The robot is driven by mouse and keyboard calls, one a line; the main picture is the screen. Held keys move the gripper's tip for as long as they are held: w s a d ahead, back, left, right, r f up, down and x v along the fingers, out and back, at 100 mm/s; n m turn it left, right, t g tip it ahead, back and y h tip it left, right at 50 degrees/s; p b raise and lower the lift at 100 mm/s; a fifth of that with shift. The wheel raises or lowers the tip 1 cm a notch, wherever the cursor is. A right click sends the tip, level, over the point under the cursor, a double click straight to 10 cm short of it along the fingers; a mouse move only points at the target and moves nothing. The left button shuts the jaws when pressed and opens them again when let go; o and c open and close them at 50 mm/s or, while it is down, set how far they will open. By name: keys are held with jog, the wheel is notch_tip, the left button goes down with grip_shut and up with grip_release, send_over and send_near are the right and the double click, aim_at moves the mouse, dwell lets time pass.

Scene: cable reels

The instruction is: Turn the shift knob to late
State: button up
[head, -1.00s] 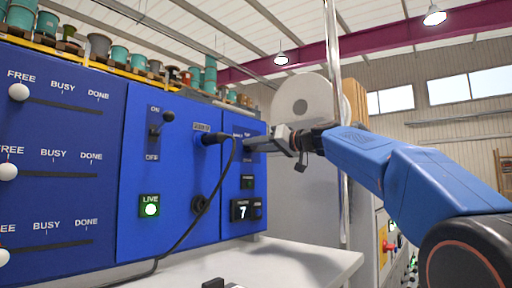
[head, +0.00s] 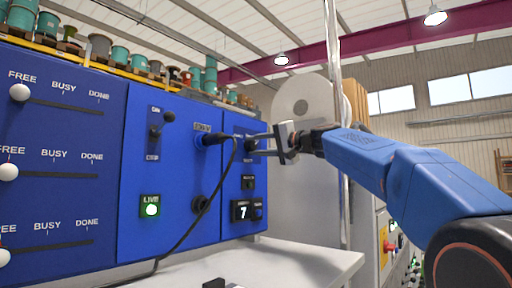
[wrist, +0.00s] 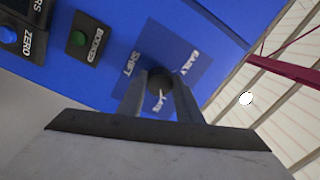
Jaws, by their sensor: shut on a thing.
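The shift knob (wrist: 160,80) is a dark round knob on a blue panel. My gripper (head: 252,146) reaches it from the right in the head view. In the wrist view the two fingers of my gripper (wrist: 160,90) are shut on the knob, one on each side. The word EARLY (wrist: 190,62) lies to the upper right of the knob, and SHIFT (wrist: 131,65) to its left. The word LATE (wrist: 159,103) shows between the fingers. A small pale mark on the knob seems to lie towards LATE, but the fingers crowd it.
A black plug (head: 214,138) with a hanging cable is just left of my gripper. A pale worktop (head: 300,266) juts out below.

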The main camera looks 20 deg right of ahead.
jog(key=shift+m, duration=0.7)
jog(key=o, duration=1)
jog(key=shift+o, duration=0.2)
jog(key=v, duration=1.7)
jog(key=shift+s+d, duration=0.15)
jog(key=shift+d, duration=0.05)
jog(key=shift+f, duration=0.1)
